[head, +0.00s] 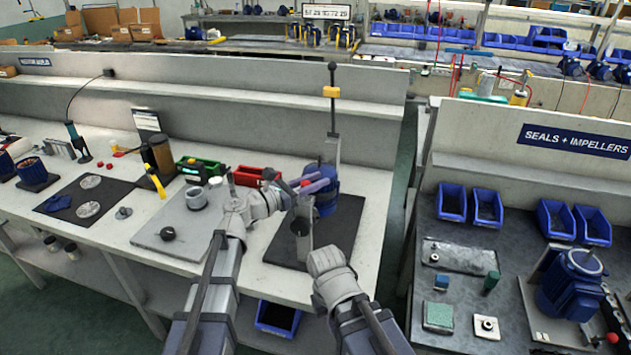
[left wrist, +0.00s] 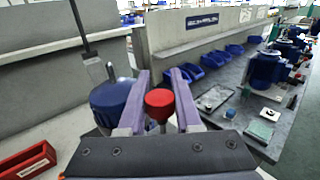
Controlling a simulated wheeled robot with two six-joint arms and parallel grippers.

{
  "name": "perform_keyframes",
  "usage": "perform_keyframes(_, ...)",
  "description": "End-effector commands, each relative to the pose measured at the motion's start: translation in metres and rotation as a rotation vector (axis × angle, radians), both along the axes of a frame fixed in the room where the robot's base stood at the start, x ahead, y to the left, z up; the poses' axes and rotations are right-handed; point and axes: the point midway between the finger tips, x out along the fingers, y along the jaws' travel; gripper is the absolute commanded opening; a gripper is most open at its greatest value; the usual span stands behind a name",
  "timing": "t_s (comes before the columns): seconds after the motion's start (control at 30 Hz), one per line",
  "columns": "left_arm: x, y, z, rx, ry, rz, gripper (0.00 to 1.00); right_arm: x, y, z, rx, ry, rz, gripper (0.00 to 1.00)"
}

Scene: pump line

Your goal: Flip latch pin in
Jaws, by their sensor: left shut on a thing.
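The blue pump unit (head: 327,198) stands on a dark mat (head: 345,222) at the right end of the bench. A tall lever post with a yellow band (head: 332,92) rises behind it. My left gripper (head: 318,185) is at the pump, its purple fingers in front of the blue body. In the left wrist view, the fingers (left wrist: 160,95) are shut on a red knob (left wrist: 159,104), which looks like the latch pin's head. The blue pump (left wrist: 112,103) is just left of the fingers. My right arm is low in front of the mat; its fingertips cannot be made out.
A red bin (head: 256,176) and a green bin (head: 203,170) stand behind a grey plate (head: 165,232) to the left. A grey upright post (head: 302,240) stands on the mat near my right arm. The second bench (head: 455,260) is across a gap to the right.

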Motion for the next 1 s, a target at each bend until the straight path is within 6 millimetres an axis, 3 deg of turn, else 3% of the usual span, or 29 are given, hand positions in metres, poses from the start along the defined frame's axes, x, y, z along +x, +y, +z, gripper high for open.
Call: perform_keyframes(1.0, -0.0001, 0.0001, -0.0065, 0.000, 0.000, 0.000, 0.00, 0.0000, 0.0000, -0.0064, 0.000, 0.000, 0.000, 0.00)
